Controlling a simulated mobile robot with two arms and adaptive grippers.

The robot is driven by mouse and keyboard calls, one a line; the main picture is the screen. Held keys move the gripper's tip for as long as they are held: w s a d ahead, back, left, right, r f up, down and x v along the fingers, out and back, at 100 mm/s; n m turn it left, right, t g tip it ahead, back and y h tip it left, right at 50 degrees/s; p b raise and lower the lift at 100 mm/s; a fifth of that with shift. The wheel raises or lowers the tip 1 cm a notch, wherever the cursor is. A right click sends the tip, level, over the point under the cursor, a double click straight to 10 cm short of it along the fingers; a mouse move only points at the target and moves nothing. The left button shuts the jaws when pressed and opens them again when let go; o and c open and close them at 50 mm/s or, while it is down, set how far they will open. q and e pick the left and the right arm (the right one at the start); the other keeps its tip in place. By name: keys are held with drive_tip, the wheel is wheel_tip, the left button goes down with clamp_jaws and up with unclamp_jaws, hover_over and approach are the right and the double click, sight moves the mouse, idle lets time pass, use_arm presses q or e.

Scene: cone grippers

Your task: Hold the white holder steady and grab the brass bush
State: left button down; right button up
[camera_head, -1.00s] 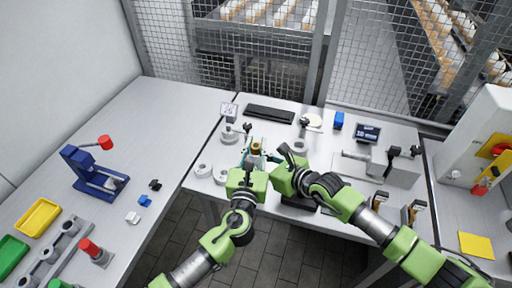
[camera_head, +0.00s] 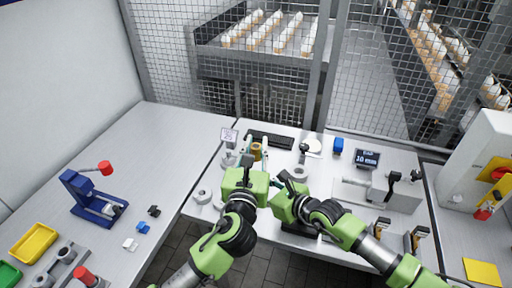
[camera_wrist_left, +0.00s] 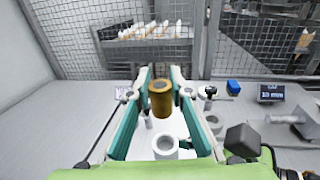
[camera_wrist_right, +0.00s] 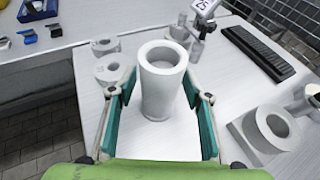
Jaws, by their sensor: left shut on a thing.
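The brass bush (camera_wrist_left: 160,98) is between the fingertips of my left gripper (camera_wrist_left: 161,90), which is shut on it. It also shows in the head view (camera_head: 256,151). The white holder (camera_wrist_right: 160,82) is a hollow, open-topped cup standing upright. In the left wrist view the holder (camera_wrist_left: 165,147) appears below the bush, apart from it. My right gripper (camera_wrist_right: 160,90) has a finger on each side of the holder; I cannot tell if both pads touch it. In the head view my left gripper mostly hides the holder and the right fingertips.
White rings (camera_wrist_right: 110,68) lie beside the holder. A keyboard (camera_head: 270,139) is behind, and a ring block (camera_wrist_right: 272,128) stands to the right. A blue block (camera_head: 338,145) and a display (camera_head: 367,158) stand at the right. The left table has a blue press (camera_head: 92,196) and trays.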

idle(0.3)
drive_tip(key=v, duration=1.2)
drive_tip(key=shift+f, duration=0.1)
